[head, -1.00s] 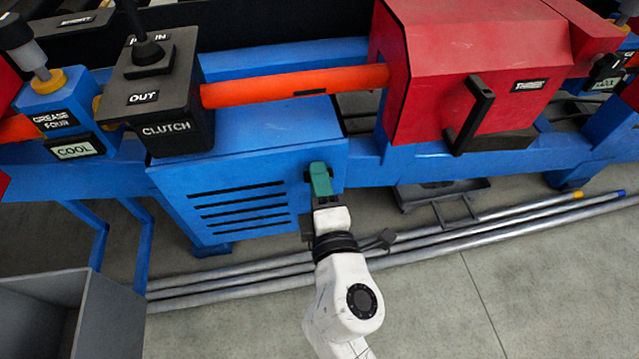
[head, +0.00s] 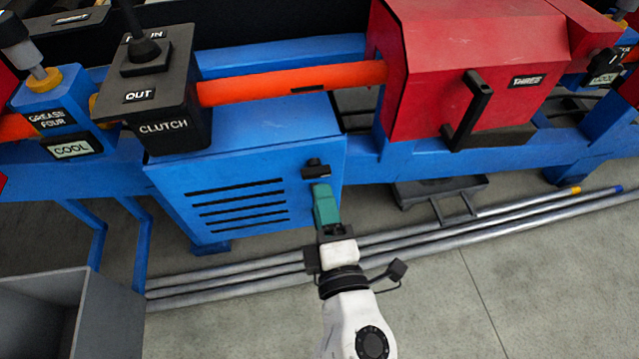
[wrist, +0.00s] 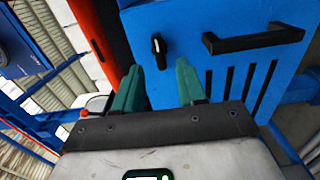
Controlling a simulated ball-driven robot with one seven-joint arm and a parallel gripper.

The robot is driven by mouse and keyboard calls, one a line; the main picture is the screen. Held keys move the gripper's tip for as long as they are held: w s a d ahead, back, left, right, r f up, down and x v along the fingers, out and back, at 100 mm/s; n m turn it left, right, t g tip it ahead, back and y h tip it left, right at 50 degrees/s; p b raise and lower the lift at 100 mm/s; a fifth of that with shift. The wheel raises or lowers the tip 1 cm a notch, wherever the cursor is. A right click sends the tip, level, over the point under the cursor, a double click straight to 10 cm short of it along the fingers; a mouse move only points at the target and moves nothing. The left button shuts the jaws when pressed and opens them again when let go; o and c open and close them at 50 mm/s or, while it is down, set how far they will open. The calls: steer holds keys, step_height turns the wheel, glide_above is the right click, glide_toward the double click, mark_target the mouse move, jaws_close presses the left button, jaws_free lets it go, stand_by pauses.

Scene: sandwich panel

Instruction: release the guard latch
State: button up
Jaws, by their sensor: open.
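The guard latch (head: 316,168) is a small black knob on the upper right of the blue slotted guard panel (head: 170,212). In the wrist view the latch (wrist: 158,50) shows in full, its small lever roughly upright in the picture and tilted a little. My gripper (head: 324,190) has green fingers and is just below and in front of the latch in the head view, apart from it. In the wrist view my gripper (wrist: 158,72) is open and empty, and the latch appears between and beyond the fingertips.
The black clutch box (head: 165,90), an orange shaft cover (head: 290,83) and a red guard (head: 440,70) are above. Metal pipes (head: 450,235) lie on the floor behind my arm. A grey bin (head: 45,300) stands lower left.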

steer(key=shift+v, duration=2.6)
steer(key=d+f+m+g+h, duration=0.2)
steer(key=d+f+m+h, duration=0.15)
steer(key=d, duration=0.35)
steer(key=d+f+m+g+h, duration=0.25)
steer(key=d+m, duration=0.25)
steer(key=d, duration=0.3)
steer(key=d+f+m+g+h, duration=0.2)
steer(key=d+f+m+h, duration=0.1)
steer(key=d+m, duration=0.3)
steer(key=s+d+f+m+g+y, duration=0.25)
steer(key=s+f+g, duration=0.25)
steer(key=s, duration=0.3)
steer(key=s+d+f+m+g+y, duration=0.1)
steer(key=s+d+f+m+g, duration=0.35)
steer(key=s+f, duration=0.2)
step_height(320, 180, up, 28)
steer(key=s+p, duration=0.1)
steer(key=p, duration=2.6)
steer(key=shift+s+a, duration=0.2)
steer(key=shift+o, duration=0.2)
